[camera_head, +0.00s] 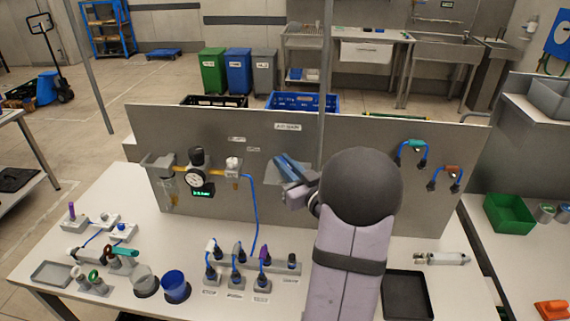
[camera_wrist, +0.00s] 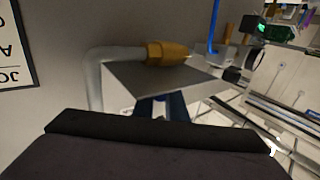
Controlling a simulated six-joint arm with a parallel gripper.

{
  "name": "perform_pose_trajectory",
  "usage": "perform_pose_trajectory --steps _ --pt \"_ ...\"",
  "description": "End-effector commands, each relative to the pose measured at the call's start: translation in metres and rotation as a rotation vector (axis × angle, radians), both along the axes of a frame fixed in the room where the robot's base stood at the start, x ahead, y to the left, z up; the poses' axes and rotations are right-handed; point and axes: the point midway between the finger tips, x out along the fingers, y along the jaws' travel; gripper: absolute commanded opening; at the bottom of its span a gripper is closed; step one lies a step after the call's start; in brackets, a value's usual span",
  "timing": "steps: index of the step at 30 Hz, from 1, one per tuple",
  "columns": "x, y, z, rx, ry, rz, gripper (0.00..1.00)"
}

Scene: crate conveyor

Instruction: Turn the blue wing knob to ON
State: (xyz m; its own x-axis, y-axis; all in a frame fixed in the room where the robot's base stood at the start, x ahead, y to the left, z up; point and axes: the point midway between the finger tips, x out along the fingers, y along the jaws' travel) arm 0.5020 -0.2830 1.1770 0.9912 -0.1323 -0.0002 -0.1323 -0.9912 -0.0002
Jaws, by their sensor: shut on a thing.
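My gripper (camera_head: 289,168) is up against the grey upright panel, left of my arm's round dark joint and below a white label. In the wrist view my gripper's dark blue fingers (camera_wrist: 164,107) reach in under a grey plate (camera_wrist: 160,80). They are shut on the blue wing knob, of which only a small blue bit (camera_wrist: 160,98) shows between them. The rest of the knob is hidden by the fingers and the plate, so I cannot read its angle or any ON mark. A brass fitting (camera_wrist: 168,53) on a grey pipe (camera_wrist: 110,54) sits just behind the plate.
A regulator with a round gauge (camera_head: 195,178) and a blue hose (camera_head: 253,210) are left of my gripper. Blue-looped fittings (camera_head: 412,150) hang at the right. Small valves (camera_head: 238,252) and cups (camera_head: 175,288) stand on the white bench; a black tray (camera_head: 407,296) is front right.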

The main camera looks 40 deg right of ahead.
Motion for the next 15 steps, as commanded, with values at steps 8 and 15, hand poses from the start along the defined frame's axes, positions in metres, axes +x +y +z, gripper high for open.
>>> perform_pose_trajectory --steps 8,15 --pt "0.0005 -0.0021 0.0027 -0.004 -0.007 0.165 0.00" --pt "0.0007 -0.0013 0.0032 -0.004 -0.007 0.337 0.00"
